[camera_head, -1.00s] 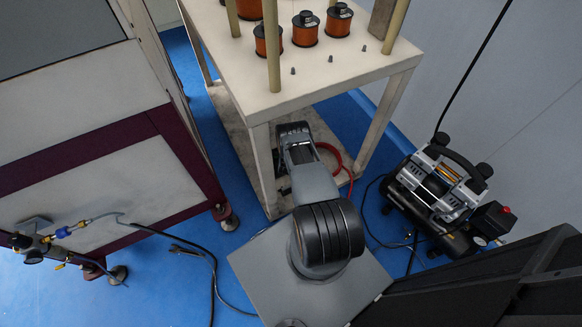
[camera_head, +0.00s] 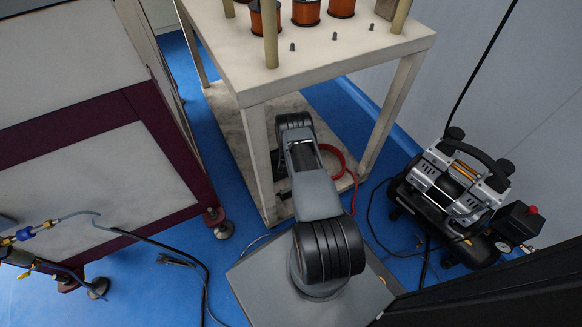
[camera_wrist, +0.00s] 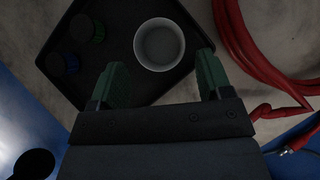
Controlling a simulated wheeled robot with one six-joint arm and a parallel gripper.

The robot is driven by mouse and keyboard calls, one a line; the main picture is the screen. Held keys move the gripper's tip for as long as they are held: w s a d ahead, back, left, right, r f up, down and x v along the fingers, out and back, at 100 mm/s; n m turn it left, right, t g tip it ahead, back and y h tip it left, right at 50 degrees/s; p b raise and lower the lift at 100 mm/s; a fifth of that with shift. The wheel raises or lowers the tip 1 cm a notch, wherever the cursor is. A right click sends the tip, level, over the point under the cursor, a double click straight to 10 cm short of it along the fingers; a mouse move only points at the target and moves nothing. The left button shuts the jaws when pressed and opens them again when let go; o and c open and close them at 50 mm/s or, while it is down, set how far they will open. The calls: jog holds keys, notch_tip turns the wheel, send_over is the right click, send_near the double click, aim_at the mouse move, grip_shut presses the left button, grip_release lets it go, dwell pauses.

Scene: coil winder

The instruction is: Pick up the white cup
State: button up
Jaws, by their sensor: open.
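The white cup (camera_wrist: 159,45) stands on a black tray (camera_wrist: 130,75) in the wrist view, seen from above with its round mouth facing me. My gripper (camera_wrist: 160,78) is open, with its two green fingers apart. The cup lies just beyond and between the fingertips, nearer the right one. I cannot tell the height gap or whether a finger touches it. In the head view the cup and gripper are hidden; my arm reaches under the white table (camera_head: 330,65).
Small dark items with blue and green parts (camera_wrist: 90,30) stand on the tray's left. A red hose (camera_wrist: 255,50) lies to the right. The table's legs (camera_head: 257,150) stand close to my arm. A compressor (camera_head: 455,190) sits at right, a machine cabinet (camera_head: 100,150) at left.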

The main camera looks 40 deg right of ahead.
jog(key=b+x, duration=0.3)
jog(key=shift+f, duration=0.45)
jog(key=shift+w+d+f+b, duration=0.25)
jog(key=shift+w+d+b, duration=0.05)
jog(key=shift+w+b, duration=0.1)
jog(key=shift+c, duration=0.2)
jog(key=c, duration=0.6)
